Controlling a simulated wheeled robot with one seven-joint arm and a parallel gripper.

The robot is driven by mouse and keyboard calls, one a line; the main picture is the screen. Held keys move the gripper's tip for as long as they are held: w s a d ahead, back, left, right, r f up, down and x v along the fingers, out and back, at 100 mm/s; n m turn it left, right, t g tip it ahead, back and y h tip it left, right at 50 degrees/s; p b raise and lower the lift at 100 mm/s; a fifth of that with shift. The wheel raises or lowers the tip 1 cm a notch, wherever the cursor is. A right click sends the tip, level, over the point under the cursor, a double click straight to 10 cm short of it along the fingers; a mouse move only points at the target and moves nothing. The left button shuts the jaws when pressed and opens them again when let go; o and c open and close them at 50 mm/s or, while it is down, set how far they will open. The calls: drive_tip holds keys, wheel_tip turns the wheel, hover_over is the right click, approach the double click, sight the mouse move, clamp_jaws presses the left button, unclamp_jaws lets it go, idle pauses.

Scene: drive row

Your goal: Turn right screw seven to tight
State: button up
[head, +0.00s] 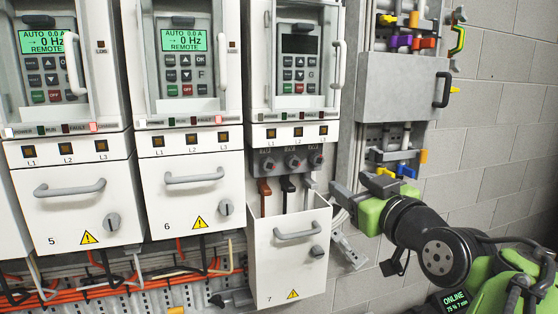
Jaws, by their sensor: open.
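Drive unit seven (291,60) stands at the right of the row, and its display is dark. Its lower cover (287,262), marked 7, is tipped open at the top. Above the cover, three round screw terminals show on a grey block. The right screw (316,159) is uncovered and sits above a light grey cable (309,192); I cannot tell how tight it is. A brown and a black cable run below the other two screws. My gripper (358,192) is open and empty, right of the cover and below and right of the right screw, apart from it.
Unit six (192,195) and unit five (75,205) have closed covers and lit displays. A grey cabinet panel (402,87) with a black handle is above my gripper. Coloured tool handles (408,43) hang above it. Bare block wall (500,120) is at right.

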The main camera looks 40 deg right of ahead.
sight(317, 158)
drive_tip(key=p+x, duration=0.1)
drive_tip(key=x, duration=0.4)
drive_tip(key=p+x, duration=0.1)
drive_tip(key=x, duration=0.4)
drive_tip(key=d+p+x, duration=0.1)
drive_tip(key=p+x, duration=0.1)
drive_tip(key=x, duration=0.3)
drive_tip(key=shift+w+d+f, duration=0.1)
drive_tip(key=shift+w+d, duration=0.1)
drive_tip(key=shift+s, duration=0.1)
drive_tip(key=shift+c, duration=0.2)
drive_tip(key=c, duration=0.9)
